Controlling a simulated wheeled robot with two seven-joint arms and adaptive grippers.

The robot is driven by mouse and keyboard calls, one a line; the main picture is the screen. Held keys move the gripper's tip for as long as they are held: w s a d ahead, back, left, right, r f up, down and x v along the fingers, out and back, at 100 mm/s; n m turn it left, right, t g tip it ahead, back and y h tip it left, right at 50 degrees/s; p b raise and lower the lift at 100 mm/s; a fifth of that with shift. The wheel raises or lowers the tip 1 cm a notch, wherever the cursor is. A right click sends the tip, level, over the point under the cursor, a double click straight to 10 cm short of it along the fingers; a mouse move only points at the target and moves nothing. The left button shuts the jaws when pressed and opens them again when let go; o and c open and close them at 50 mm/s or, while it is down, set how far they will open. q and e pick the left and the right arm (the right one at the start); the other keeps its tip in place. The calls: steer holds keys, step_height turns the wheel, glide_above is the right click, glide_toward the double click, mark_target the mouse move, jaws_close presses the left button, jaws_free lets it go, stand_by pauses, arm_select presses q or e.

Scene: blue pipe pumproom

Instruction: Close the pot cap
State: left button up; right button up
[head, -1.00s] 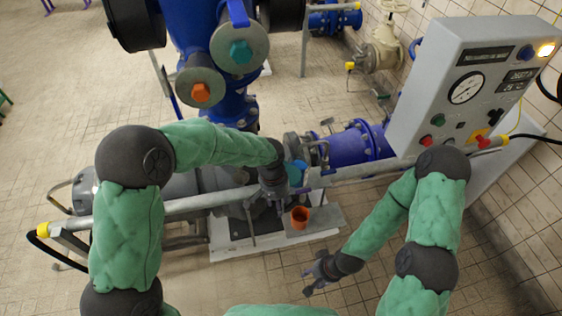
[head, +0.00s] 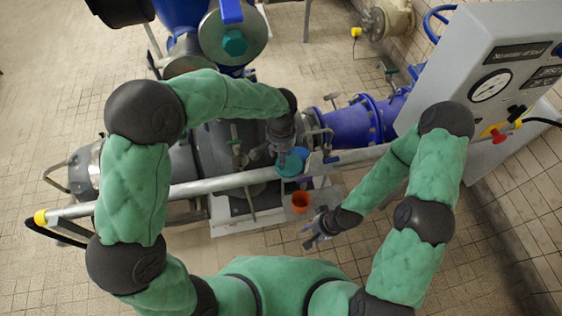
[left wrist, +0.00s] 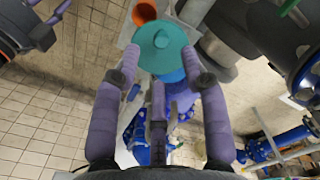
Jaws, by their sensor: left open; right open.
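A round teal-blue cap (head: 292,163) shows by the rail in the head view. In the left wrist view the teal cap (left wrist: 162,47) lies just beyond and between the open fingers, with a blue body (left wrist: 172,76) partly visible below it. I cannot tell whether the cap is seated. My left gripper (head: 277,152) is open at the cap and partly covers it in the head view; contact is unclear. The left gripper (left wrist: 166,68) also shows in the wrist view, with nothing visibly clamped. My right gripper (head: 312,234) is open and empty, below an orange cup (head: 300,202).
A grey metal rail (head: 215,183) crosses in front of the pump. A grey control panel (head: 480,75) with a gauge stands at the right. Blue pipes (head: 350,126) run behind the cap. The tiled floor at the lower left is clear.

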mark_target(288, 160)
arm_select(q)
step_height(288, 160, down, 6)
stand_by(0.4)
jaws_close()
